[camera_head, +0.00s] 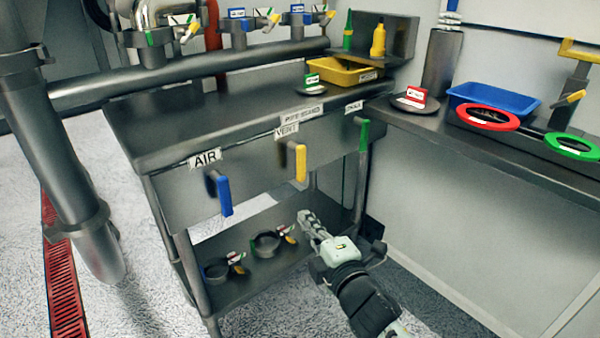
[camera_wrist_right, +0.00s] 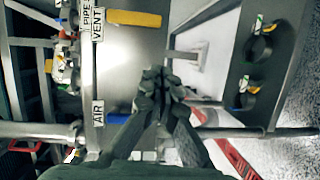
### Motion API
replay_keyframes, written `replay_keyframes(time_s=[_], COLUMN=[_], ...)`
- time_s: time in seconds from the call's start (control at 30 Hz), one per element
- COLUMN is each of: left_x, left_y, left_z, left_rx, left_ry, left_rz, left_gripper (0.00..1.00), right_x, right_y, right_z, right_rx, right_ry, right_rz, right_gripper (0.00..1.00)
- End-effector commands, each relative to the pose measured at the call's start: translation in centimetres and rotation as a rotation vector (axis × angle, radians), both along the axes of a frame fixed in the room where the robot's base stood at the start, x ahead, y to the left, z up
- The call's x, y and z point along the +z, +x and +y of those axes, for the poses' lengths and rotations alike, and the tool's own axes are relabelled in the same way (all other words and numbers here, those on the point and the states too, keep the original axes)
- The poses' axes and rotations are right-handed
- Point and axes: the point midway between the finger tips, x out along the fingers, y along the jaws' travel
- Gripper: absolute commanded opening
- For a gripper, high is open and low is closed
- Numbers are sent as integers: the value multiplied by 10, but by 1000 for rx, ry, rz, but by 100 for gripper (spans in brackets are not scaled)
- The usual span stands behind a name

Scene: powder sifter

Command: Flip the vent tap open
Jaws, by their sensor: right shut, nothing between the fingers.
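The vent tap's yellow handle (camera_head: 300,163) hangs down on the bench's front panel, beside the VENT label (camera_head: 288,130). In the right wrist view the yellow handle (camera_wrist_right: 133,19) shows at the top, beside the VENT label (camera_wrist_right: 98,25). My right gripper (camera_head: 306,219) is below the yellow handle and apart from it, in front of the bench's lower shelf. In the right wrist view my right gripper (camera_wrist_right: 160,82) has its fingers together with nothing between them. My left gripper is not in view.
A blue handle (camera_head: 224,195) hangs by the AIR label on the left, and a green handle (camera_head: 363,135) hangs on the right. Ring clamps (camera_head: 268,243) lie on the lower shelf (camera_head: 240,288). A side counter (camera_head: 470,150) bounds the right.

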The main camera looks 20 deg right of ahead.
Motion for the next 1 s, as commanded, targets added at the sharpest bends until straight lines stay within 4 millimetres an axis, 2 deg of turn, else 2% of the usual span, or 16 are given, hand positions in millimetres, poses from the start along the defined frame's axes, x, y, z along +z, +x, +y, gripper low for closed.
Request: replay_keyframes(time_s=[0.03,0.13,0.57,0.77,1.0], left_x=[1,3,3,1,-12], left_y=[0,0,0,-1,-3], left_z=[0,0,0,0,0], left_rx=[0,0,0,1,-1], left_ry=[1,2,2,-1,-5], left_rz=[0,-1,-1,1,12], left_gripper=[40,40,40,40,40], right_x=[12,24,26,27,27], right_y=[1,1,6,36,88], right_z=[6,13,14,16,22], right_rx=[23,45,47,46,45], right_ry=[-36,-76,-81,-81,-79], right_rz=[-38,-76,-82,-84,-83], right_gripper=[0,0,0,0,0])
